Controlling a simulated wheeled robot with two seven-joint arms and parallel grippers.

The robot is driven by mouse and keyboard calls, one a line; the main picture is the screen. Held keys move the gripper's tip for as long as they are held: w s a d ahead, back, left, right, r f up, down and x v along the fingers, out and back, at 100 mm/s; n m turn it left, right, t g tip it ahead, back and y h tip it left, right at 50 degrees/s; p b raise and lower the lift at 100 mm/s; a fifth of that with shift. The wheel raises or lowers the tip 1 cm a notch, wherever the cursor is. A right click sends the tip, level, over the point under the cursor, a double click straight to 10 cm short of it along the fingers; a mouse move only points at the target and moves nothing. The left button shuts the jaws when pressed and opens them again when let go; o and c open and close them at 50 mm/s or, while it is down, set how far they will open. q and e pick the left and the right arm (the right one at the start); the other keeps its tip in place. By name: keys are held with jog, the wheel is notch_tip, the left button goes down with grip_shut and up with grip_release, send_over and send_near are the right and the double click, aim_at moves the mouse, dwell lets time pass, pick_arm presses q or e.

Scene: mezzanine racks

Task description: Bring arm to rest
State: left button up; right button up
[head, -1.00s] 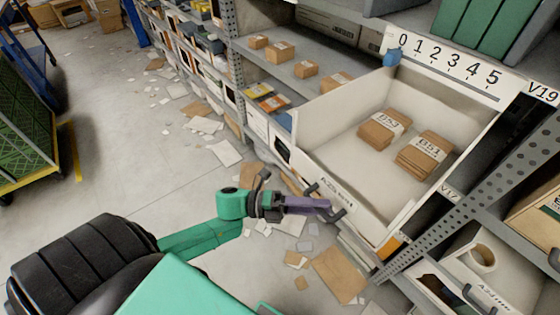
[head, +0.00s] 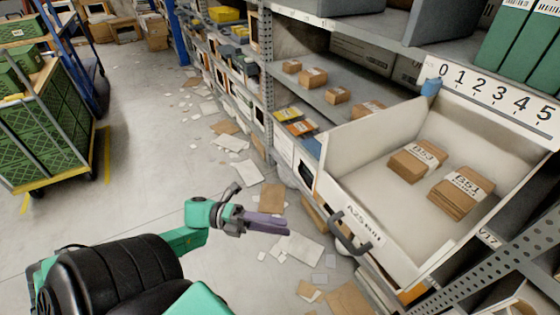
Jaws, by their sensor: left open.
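My left gripper (head: 266,222) is dark with purple fingers at the end of my green arm, low in the middle of the head view. It is open and empty, and it hangs in the air to the left of an open white drawer (head: 370,170). A gap shows between the gripper and the drawer's dark front handle (head: 350,236). The drawer holds two bundles of brown packets, one marked B53 (head: 418,160) and one marked B51 (head: 461,191). My right gripper does not show.
A grey rack (head: 330,70) with small boxes stands behind the drawer. Papers and flat cardboard (head: 235,143) litter the floor beside it. A trolley with green crates (head: 45,130) stands at the left. The floor between trolley and rack is open.

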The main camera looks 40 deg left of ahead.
pick_arm(q)
jog(key=shift+f, duration=0.1)
jog(key=w+a+f+n+t+y+p, duration=0.1)
jog(key=w+a+f+n+t+y, duration=0.5)
jog(key=f+n, duration=0.45)
jog(key=s+a+f+n+g+y+p, duration=0.1)
jog(key=s+a+f+n+y, duration=0.15)
jog(key=f+n+y, duration=0.35)
jog(key=s+a+f+n+y, duration=0.1)
jog(key=a+f+n+y, duration=0.25)
jog(key=f, duration=0.45)
jog(key=s+d+f+n+g+y, duration=0.15)
jog(key=s+f+n+g, duration=0.4)
jog(key=s+f, duration=0.6)
jog(key=s+d+f+n+g, duration=0.2)
jog(key=s+d+f+g, duration=0.1)
jog(key=s, duration=0.3)
jog(key=s+d+f+n+g+p, duration=0.1)
jog(key=s+d+f+n+g, duration=0.2)
jog(key=s+d+f, duration=0.1)
jog(key=shift+s+d+f+y, duration=0.4)
jog(key=shift+s+f, duration=0.45)
jog(key=shift+s, duration=0.3)
